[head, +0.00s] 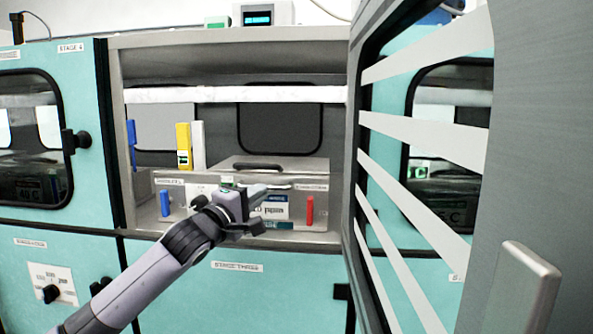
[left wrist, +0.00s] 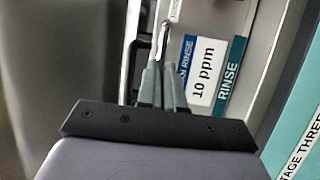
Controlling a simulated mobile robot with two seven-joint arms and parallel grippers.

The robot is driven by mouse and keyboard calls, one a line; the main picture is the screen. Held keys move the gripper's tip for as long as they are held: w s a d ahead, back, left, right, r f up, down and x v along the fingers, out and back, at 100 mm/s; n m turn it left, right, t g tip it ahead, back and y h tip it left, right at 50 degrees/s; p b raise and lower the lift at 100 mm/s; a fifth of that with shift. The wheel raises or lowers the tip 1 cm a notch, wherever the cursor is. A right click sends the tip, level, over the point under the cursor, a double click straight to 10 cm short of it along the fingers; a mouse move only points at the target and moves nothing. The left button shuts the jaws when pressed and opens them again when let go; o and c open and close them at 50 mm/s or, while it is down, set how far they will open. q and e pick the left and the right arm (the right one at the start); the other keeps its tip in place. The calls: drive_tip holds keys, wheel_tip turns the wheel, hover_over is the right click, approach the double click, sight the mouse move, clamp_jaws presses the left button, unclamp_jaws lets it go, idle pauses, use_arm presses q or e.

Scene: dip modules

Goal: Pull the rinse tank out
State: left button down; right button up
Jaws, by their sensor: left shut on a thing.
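The rinse tank (head: 312,176) is a grey metal box with a black lid handle (head: 257,166), standing inside the open stage three bay. Its front carries labels, and in the left wrist view a rinse label (left wrist: 229,70) and a 10 ppm label (left wrist: 203,72) show. My left gripper (head: 266,189) is at the tank's front, shut on a thin metal front handle (head: 280,186). The handle also shows between the fingers in the left wrist view (left wrist: 162,40). The arm hides part of the tank's front. My right gripper is not in view.
A blue lever (head: 165,203) and a red lever (head: 310,211) are at the tank's front. A yellow tag (head: 183,140) and a blue tag (head: 132,132) stand at the bay's left. The louvred door (head: 520,150) stands open at right. Teal cabinets (head: 230,295) lie below the bay.

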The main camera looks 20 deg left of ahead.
use_arm(q)
drive_tip(key=r, duration=0.2)
drive_tip(key=shift+s+d+r+t, duration=0.1)
drive_tip(key=shift+s+r+t, duration=0.15)
drive_tip(key=shift+r+t, duration=0.05)
drive_tip(key=c, duration=1.1)
unclamp_jaws()
drive_tip(key=shift+w+d+f, duration=0.2)
drive_tip(key=shift+w+d, duration=0.15)
drive_tip(key=shift+s+f, duration=0.1)
drive_tip(key=shift+f, duration=0.4)
drive_tip(key=shift+s+a, duration=0.1)
drive_tip(key=shift+a, duration=0.15)
drive_tip(key=shift+r, duration=0.15)
